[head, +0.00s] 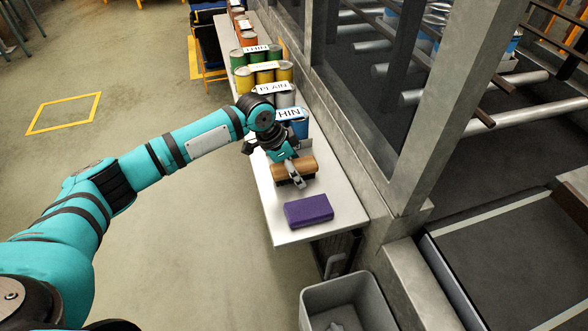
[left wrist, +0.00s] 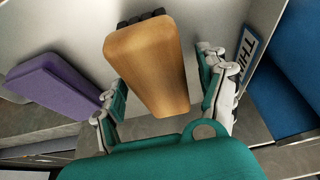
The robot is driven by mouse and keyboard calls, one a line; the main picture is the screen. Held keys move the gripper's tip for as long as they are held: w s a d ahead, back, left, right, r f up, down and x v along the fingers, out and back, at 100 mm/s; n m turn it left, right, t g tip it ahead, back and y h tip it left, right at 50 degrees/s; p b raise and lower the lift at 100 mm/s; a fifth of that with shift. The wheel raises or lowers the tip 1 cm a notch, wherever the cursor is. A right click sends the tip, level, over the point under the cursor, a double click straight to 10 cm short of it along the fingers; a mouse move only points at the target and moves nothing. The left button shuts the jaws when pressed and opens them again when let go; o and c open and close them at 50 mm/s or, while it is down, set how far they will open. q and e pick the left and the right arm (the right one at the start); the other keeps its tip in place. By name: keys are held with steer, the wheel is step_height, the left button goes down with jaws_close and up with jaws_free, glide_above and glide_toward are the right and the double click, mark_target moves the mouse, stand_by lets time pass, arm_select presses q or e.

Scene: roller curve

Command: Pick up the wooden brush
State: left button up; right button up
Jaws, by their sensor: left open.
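The wooden brush (head: 293,168) lies on the white bench near its front end, with a smooth brown back and dark bristles underneath. In the left wrist view the brush (left wrist: 147,65) stands between the spread fingers of my left gripper (left wrist: 162,98), with a gap at each side. My left gripper (head: 293,176) is at the brush in the head view, and its arm hides part of it. It is open and not closed on the brush. My right gripper is not in view.
A purple block (head: 308,210) lies on the bench (head: 292,236) just in front of the brush; it also shows in the left wrist view (left wrist: 55,85). A blue can (head: 299,128) stands close behind. A wall (head: 346,160) borders the right side. A grey bin (head: 345,292) is below.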

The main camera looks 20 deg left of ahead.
mark_target(298, 164)
arm_select(q)
steer(key=shift+f+p, duration=0.25)
steer(key=shift+p, duration=0.05)
stand_by(0.5)
steer(key=c, duration=1.3)
steer(key=shift+r+b, duration=0.3)
steer(key=shift+b, duration=0.15)
step_height(298, 164, up, 4)
steer(key=shift+f+b, duration=0.2)
steer(key=shift+b, duration=0.25)
steer(key=s+d, duration=0.1)
steer(key=s, duration=0.4)
steer(key=s+d+r+b, duration=0.1)
steer(key=s+d, duration=0.1)
steer(key=s, duration=0.3)
steer(key=s+d+b, duration=0.1)
steer(key=s+d, duration=0.1)
steer(key=s, duration=0.3)
steer(key=shift+r, duration=0.2)
